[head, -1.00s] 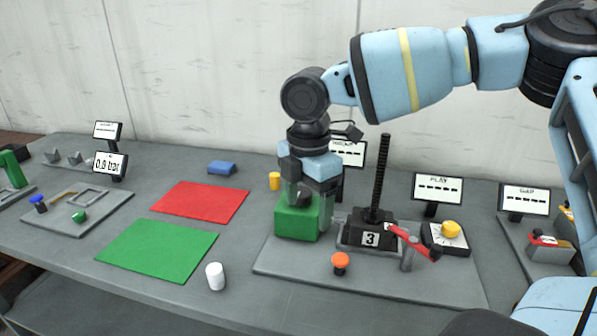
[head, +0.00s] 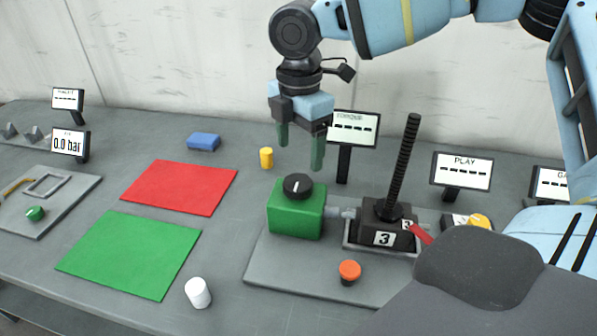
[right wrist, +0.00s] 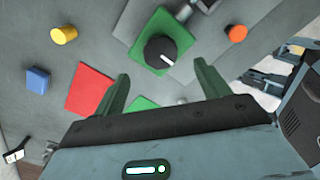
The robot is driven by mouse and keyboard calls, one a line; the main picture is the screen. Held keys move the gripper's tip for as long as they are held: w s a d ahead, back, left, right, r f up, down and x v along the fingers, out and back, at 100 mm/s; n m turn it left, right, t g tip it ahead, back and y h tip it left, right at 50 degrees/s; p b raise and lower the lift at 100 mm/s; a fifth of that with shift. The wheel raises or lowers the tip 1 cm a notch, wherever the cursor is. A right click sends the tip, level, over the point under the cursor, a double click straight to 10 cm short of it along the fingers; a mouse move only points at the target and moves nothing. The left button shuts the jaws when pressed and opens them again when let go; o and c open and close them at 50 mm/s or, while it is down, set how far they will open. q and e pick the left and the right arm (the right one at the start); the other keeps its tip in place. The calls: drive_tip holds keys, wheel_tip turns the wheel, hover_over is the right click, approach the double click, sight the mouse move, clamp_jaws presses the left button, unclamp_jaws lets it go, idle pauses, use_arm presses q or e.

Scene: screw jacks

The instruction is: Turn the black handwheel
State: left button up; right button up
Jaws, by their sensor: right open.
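The black handwheel (head: 297,184) is a round knob with a white line, on top of a green box (head: 290,217). The box joins a dark screw jack block (head: 384,238) marked 3, with a tall threaded rod (head: 403,165). My right gripper (head: 301,155) is open and empty, above the handwheel and apart from it. In the right wrist view the handwheel (right wrist: 160,52) shows beyond and between the two open fingers (right wrist: 161,75). My left gripper is not in view.
On the grey base plate (head: 275,278) are an orange button (head: 349,271) and a red lever (head: 421,233), partly hidden. A display (head: 354,129) stands behind. A white cylinder (head: 198,293) and yellow cylinder (head: 266,158) stand nearby. A dark grey shape covers the lower right.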

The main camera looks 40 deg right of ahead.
sight(299, 181)
drive_tip(key=shift+s+f, duration=0.1)
drive_tip(key=shift+f, duration=0.25)
wheel_tip(299, 181, down, 6)
drive_tip(key=shift+r, duration=0.15)
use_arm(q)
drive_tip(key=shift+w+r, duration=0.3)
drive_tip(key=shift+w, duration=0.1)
use_arm(e)
drive_tip(key=shift+f, duration=0.65)
